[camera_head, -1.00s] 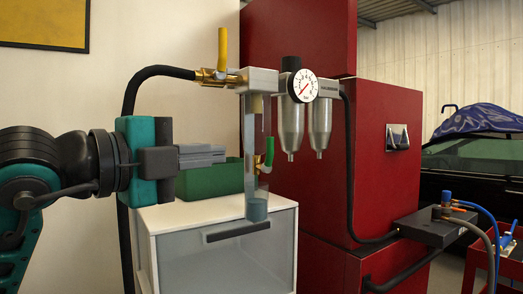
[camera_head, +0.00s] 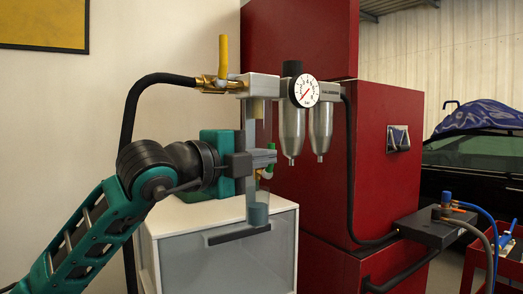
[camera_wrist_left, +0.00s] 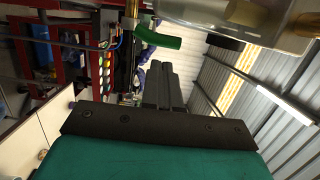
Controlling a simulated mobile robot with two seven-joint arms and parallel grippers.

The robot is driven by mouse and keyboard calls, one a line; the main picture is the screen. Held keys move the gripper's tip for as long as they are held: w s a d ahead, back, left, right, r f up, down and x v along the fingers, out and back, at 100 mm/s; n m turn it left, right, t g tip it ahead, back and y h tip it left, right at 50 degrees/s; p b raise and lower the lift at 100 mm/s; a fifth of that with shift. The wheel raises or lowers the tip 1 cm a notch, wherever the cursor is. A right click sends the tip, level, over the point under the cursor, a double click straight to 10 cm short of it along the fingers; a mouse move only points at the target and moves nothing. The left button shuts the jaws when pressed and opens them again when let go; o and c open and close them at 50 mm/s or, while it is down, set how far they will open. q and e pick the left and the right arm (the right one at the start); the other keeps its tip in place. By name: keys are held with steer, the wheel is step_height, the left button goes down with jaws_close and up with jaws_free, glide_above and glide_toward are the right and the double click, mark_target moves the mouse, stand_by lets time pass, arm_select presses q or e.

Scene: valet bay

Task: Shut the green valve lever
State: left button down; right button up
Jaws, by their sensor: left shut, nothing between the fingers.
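The green valve lever (camera_head: 271,147) is on a brass fitting beside the grey vertical plate, below the gauge unit. In the head view my left gripper (camera_head: 271,158) crosses in front of it and hides its middle; only bits show above and below the fingers. The gripper is shut and empty, its fingers pointing right. In the left wrist view the green lever (camera_wrist_left: 158,38) shows its handle just beyond the tips of my shut left gripper (camera_wrist_left: 160,68), with a small gap in the picture. Whether they touch, I cannot tell. My right gripper is not in view.
A yellow lever (camera_head: 223,56) stands upright on the brass valve above. The pressure gauge (camera_head: 305,91) and metal bowls hang right of the lever. A white drawer unit (camera_head: 170,225) stands below, a red cabinet (camera_head: 385,165) behind. A black hose (camera_head: 132,110) runs at left.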

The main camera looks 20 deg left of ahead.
arm_select(q)
steer(key=shift+w+a, duration=0.25)
steer(key=shift+w, duration=0.5)
